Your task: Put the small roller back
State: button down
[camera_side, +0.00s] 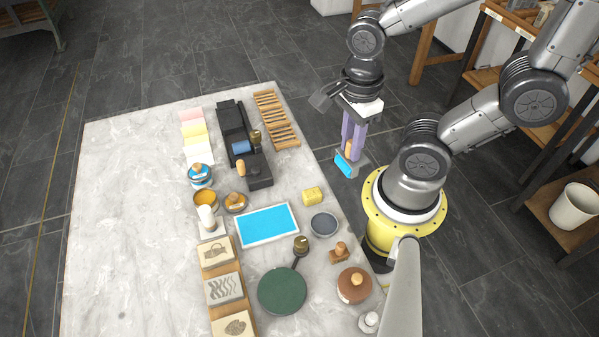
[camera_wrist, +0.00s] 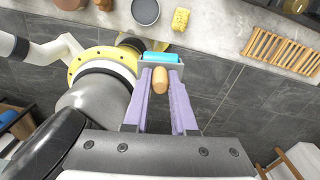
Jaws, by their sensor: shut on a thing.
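The small roller (camera_side: 344,166), with a bright blue drum and a wooden handle, hangs from my gripper (camera_side: 350,150). My purple fingers are shut on it, and it is held in the air just past the table's right edge, near my base. In the wrist view the blue drum (camera_wrist: 160,57) lies across the fingertips (camera_wrist: 160,68), with the wooden handle pointing back between the fingers. A black stand (camera_side: 232,128) on the table carries a dark blue roller (camera_side: 241,147); a wooden handle shows at its near part. I cannot tell whether it has a free place.
The marble table (camera_side: 130,210) has clear room at left. A slatted wooden rack (camera_side: 284,135) stands along the right edge. A blue ink slab (camera_side: 266,224), yellow sponge (camera_side: 312,195), grey dish (camera_side: 323,223), jars and carved blocks (camera_side: 224,289) crowd the near right part.

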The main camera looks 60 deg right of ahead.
jog(key=shift+s+d+r+m, duration=0.35)
jog(key=shift+d+r+m, duration=0.1)
jog(key=shift+d+m, duration=0.25)
jog(key=shift+w+d+r, duration=0.1)
jog(key=shift+d, duration=0.1)
jog(key=shift+w+d, duration=0.1)
jog(key=shift+w, duration=0.1)
jog(key=shift+w+d+f, duration=0.25)
jog(key=shift+w+f, duration=1.9)
jog(key=shift+w, duration=0.1)
jog(key=shift+w+d+f, duration=0.2)
jog(key=shift+w+f, duration=2)
jog(key=shift+w, duration=0.05)
jog(key=shift+w+d+f, duration=0.25)
jog(key=shift+w+f, duration=1.9)
jog(key=shift+w, duration=0.1)
